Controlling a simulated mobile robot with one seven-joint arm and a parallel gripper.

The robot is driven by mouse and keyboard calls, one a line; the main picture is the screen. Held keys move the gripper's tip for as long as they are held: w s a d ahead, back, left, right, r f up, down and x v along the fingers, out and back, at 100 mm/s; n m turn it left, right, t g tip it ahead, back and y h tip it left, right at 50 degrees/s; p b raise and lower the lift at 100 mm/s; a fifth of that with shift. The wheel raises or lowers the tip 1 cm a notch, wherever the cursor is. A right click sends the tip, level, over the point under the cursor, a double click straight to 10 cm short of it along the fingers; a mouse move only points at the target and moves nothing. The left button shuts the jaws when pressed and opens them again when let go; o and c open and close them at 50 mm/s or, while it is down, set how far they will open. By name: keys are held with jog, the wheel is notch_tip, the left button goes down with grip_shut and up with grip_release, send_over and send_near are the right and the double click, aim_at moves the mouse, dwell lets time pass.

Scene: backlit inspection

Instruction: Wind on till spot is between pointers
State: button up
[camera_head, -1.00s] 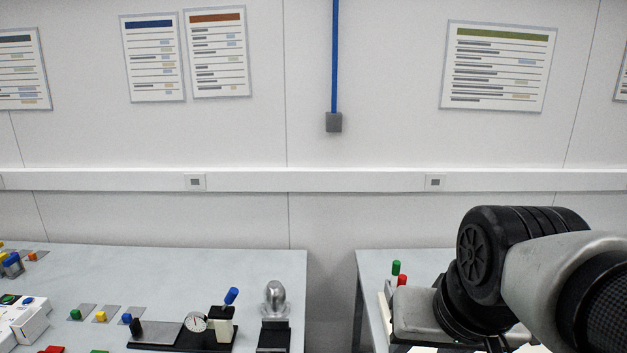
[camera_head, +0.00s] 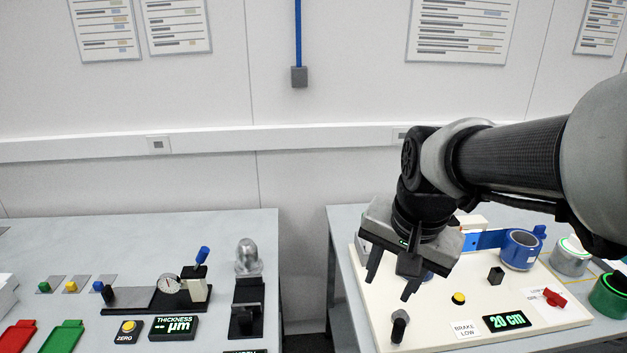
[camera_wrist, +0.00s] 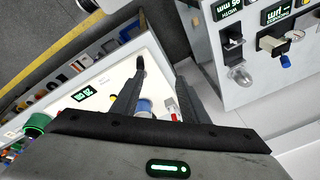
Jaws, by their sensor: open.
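A cream winding board (camera_head: 375,290) lies on the right table. A blue roll (camera_head: 521,250) stands at its back right, with a blue strip (camera_head: 488,239) running left from it behind my wrist. My gripper (camera_head: 392,282) is open and empty, fingers pointing down above the left part of the board. A small blue part shows just behind the fingers. In the wrist view my gripper (camera_wrist: 162,72) has its fingers apart over the board (camera_wrist: 120,72), with nothing between the tips. I cannot make out a spot or pointers; my gripper hides part of the strip.
A gap separates the left table (camera_head: 225,230).

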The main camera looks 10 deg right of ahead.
jog(key=w+d+f+m+g, duration=0.2)
jog(key=w+d+f+m, duration=0.25)
jog(key=f, duration=0.25)
jog(key=m+g+b, duration=0.1)
jog(key=m+b, duration=0.1)
jog(key=m, duration=0.4)
send_over(400, 321)
notch_tip(400, 321, down, 9)
jog(key=shift+s, duration=0.1)
jog(key=shift+d+f, duration=0.1)
jog(key=shift+f, duration=0.2)
notch_tip(400, 321, down, 10)
jog(key=b, duration=0.8)
jog(key=shift+r+p, duration=0.75)
jog(key=shift+r, duration=0.15)
jog(key=c, duration=0.9)
